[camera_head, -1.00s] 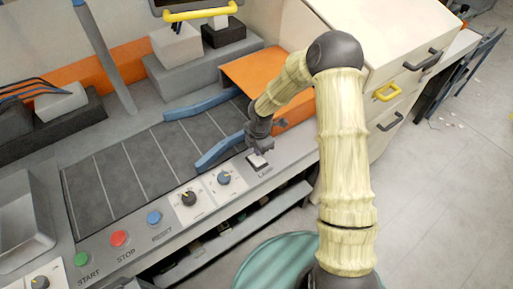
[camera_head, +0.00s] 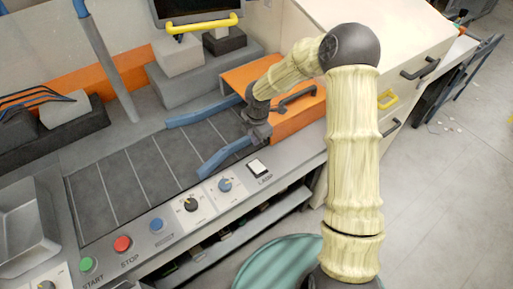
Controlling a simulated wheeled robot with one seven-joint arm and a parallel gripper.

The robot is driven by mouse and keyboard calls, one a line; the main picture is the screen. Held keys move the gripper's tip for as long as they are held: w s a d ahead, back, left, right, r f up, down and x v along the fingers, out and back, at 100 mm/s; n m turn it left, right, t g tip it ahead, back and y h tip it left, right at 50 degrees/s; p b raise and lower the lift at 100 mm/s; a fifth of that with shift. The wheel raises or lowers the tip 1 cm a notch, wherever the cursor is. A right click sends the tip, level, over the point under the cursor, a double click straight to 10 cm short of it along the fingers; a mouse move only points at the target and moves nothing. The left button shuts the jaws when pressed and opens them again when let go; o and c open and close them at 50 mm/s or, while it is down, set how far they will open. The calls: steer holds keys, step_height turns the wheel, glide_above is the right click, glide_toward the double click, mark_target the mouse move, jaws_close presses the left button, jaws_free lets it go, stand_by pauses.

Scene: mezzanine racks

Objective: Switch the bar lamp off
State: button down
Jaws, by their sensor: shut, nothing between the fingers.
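The switch marked LAMP (camera_head: 258,168) sits on the sloping front panel, right of the knobs. It has a white rocker in a black frame and is in plain view. I cannot tell from its face which way the rocker is set. My gripper (camera_head: 260,136) is shut and empty. It appears above and behind the switch, apart from it, near the end of a blue rail. I cannot pick out the bar lamp itself for sure, nor any glow from it.
Left of the switch are two knobs (camera_head: 191,204), and blue, red (camera_head: 122,244) and green buttons. Blue guide rails (camera_head: 223,157) rise beside the dark conveyor (camera_head: 125,183). An orange cover (camera_head: 300,118) with a dark handle and a cream drawer cabinet (camera_head: 385,40) stand close to my arm.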

steer(key=r, duration=0.4)
steer(key=shift+w+a+r, duration=0.25)
steer(key=shift+w+r, duration=0.05)
steer(key=shift+r, duration=0.1)
steer(key=s+d+r+m, duration=0.2)
steer(key=s+d+m, duration=0.2)
steer(key=s+m, duration=0.3)
steer(key=s+d+r+m+t, duration=0.1)
steer(key=s+d+r+m, duration=0.2)
steer(key=s+m, duration=0.4)
steer(key=s+d+r+m, duration=0.3)
steer(key=s+d+m, duration=0.2)
steer(key=m, duration=0.5)
steer(key=shift+s+d+r+t, duration=0.25)
steer(key=shift+s+t, duration=0.15)
steer(key=shift+s, duration=0.75)
steer(key=shift+w, duration=0.1)
